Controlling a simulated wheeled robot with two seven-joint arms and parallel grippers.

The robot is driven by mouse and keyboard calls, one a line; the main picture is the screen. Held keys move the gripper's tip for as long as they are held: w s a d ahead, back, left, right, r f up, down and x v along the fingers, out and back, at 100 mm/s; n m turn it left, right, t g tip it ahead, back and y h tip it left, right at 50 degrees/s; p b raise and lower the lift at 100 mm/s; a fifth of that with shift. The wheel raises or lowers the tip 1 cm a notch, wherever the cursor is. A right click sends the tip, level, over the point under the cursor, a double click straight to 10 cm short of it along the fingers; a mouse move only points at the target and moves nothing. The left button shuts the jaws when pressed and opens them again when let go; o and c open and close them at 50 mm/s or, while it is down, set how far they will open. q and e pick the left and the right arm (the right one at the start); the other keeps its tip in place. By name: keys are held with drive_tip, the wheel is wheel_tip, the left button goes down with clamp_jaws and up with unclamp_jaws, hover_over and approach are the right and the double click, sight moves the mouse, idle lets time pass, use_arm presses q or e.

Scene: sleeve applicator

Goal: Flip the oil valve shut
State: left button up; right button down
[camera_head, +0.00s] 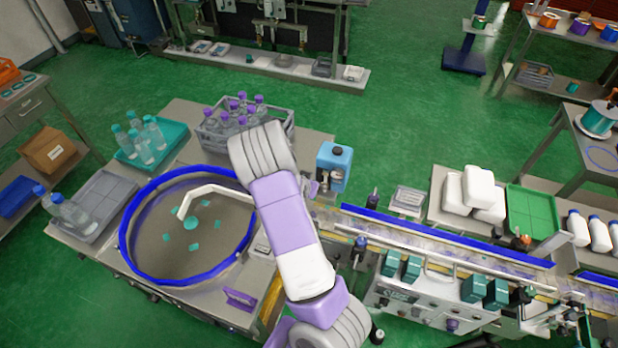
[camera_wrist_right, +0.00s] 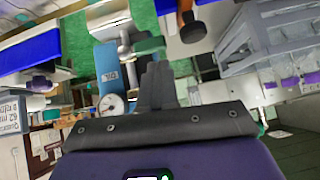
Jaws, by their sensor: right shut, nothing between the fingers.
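A blue oil container (camera_head: 335,165) with a dark cap stands beside the round turntable, at the left end of the conveyor. In the right wrist view the blue oil container (camera_wrist_right: 108,68) carries white lettering, with a round pale dial-like part (camera_wrist_right: 112,103) below it. My right gripper (camera_wrist_right: 157,70) is shut and empty, its dark fingers just right of the container in that view. I cannot tell whether they touch it. In the head view my right arm reaches over the turntable's right side and hides most of the gripper. I cannot clearly make out the valve lever. My left gripper is out of view.
The blue-rimmed turntable (camera_head: 124,250) holds small teal pieces under a pale bent guide. A grey crate (camera_head: 284,124) of purple-capped bottles stands behind my arm. The conveyor (camera_head: 450,238) runs off right. A dark-topped brown knob (camera_wrist_right: 190,25) is near the fingers.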

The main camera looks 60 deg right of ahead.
drive_tip(key=p+v, duration=0.4)
drive_tip(key=v, duration=0.2)
drive_tip(key=shift+a, duration=0.2)
idle(0.4)
